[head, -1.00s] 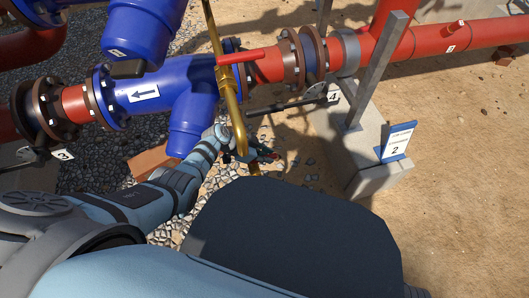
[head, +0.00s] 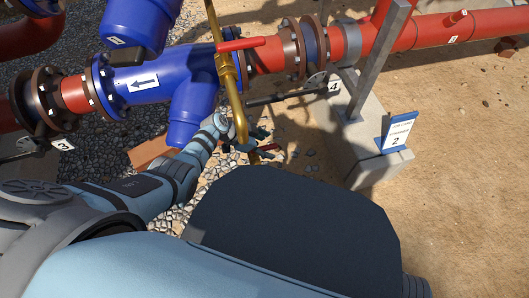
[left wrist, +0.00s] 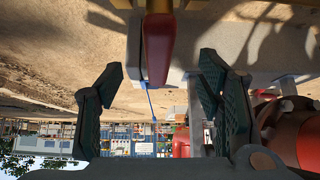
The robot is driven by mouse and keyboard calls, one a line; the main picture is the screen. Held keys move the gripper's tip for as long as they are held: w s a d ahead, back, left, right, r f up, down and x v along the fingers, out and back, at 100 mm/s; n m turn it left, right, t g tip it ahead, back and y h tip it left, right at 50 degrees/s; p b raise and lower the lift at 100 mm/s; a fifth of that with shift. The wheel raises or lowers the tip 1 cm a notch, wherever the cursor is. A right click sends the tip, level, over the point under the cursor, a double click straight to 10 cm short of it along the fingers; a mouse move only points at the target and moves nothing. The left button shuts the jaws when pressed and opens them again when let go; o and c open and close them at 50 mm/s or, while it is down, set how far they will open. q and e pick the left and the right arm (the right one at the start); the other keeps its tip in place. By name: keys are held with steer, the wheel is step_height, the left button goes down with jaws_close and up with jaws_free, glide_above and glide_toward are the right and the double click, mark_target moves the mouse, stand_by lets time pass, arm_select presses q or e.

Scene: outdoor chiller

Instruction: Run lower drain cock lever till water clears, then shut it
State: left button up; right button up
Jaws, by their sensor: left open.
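The lower drain cock lever (head: 268,147) is a small red handle low on the brass drain pipe (head: 238,105). In the left wrist view the red lever (left wrist: 158,48) hangs from the top, between the two dark finger pads. My left gripper (head: 257,140) is at the lower lever, partly hidden by the pipe and small in the head view. It is open, with a gap on each side of the lever in the left wrist view (left wrist: 161,78). A longer red lever (head: 241,44) sits higher on the brass pipe. I see no water stream. My right gripper is out of view.
A blue strainer body (head: 150,82) with a white arrow stands behind my left arm. Red flanged pipe (head: 430,38) runs right. A concrete block (head: 375,155) with a sign (head: 397,134) marked 2 stands right of the gripper. Open sandy ground lies farther right.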

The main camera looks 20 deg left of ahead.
arm_select(q)
steer(key=p+v, duration=0.5)
steer(key=v, duration=0.1)
steer(key=shift+s+a+r, duration=0.1)
steer(key=shift+a+r, duration=0.05)
steer(key=shift+r, duration=0.2)
steer(key=shift+f, duration=0.1)
steer(key=shift+s+a+r, duration=0.15)
steer(key=shift+a+r, duration=0.1)
steer(key=v, duration=1.1)
steer(key=shift+a+r, duration=0.1)
steer(key=shift+a, duration=0.05)
